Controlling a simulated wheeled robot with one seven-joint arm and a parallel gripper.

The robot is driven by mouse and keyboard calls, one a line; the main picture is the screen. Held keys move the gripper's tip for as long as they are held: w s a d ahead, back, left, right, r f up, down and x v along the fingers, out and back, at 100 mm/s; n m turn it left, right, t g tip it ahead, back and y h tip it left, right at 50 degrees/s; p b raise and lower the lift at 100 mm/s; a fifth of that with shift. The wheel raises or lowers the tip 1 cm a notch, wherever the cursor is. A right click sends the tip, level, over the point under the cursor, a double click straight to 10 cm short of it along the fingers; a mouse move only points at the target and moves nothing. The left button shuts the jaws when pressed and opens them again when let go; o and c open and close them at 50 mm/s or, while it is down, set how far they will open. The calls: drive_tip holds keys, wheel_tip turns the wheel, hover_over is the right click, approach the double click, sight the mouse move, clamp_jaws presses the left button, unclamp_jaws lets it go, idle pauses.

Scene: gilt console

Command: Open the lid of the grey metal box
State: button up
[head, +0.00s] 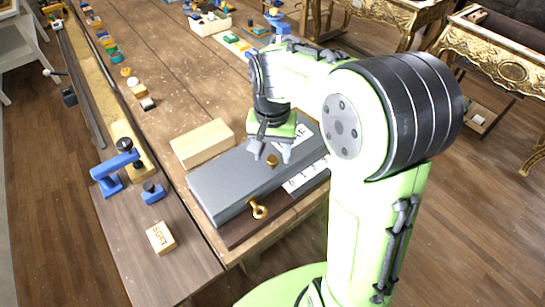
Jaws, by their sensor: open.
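The grey metal box (225,185) lies on the near end of the wooden workbench, with its lid down. A brass knob (272,161) sits on its top, and a brass key-like piece (259,210) shows at its near side. My gripper (270,152) is open and empty above the box, close to the brass knob. From this view I cannot tell whether its fingers touch the knob or lid. My arm covers part of the box's far right end.
A pale wooden block (202,143) lies along the box's far side. White lettered sheets (308,178) lie by the box's right part. A small block marked SOFT (160,238) and a blue clamp (115,172) are at left. Gilt tables (500,58) stand at right.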

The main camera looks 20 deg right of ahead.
drive_tip(key=shift+d+f, duration=0.1)
drive_tip(key=shift+f, duration=0.75)
drive_tip(key=shift+c, duration=0.3)
clamp_jaws()
